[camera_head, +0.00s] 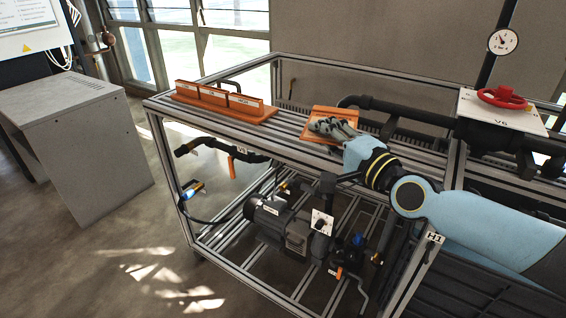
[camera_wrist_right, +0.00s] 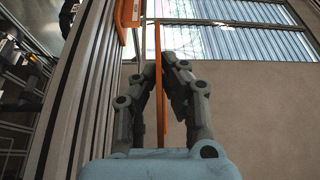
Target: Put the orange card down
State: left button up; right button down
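The orange card (camera_head: 346,113) shows in the head view above the slatted top of the metal frame, partly covered by my right gripper (camera_head: 322,127). In the right wrist view the card (camera_wrist_right: 160,85) is a thin strip seen edge-on between the fingers of my right gripper (camera_wrist_right: 163,68), which are shut on it. In that view the card lies roughly parallel to the frame's top, with a visible gap between them. My left gripper is in neither view.
An orange rack (camera_head: 220,101) with several white labels stands on the frame's top (camera_head: 285,125), left of the card. Dark pipes and a red handwheel (camera_head: 502,97) are at the right. A motor (camera_head: 277,222) sits below. A grey cabinet (camera_head: 80,140) stands at left.

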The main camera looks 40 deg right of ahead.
jog(key=b, duration=0.7)
send_over(283, 156)
jog(key=s+a, duration=0.2)
notch_tip(283, 156, down, 7)
jog(key=f+b, duration=0.3)
jog(key=shift+s+d+f, duration=0.1)
jog(key=shift+d, duration=0.15)
jog(key=shift+r, duration=0.2)
jog(key=shift+f, duration=0.15)
jog(key=c, duration=1.5)
grip_release()
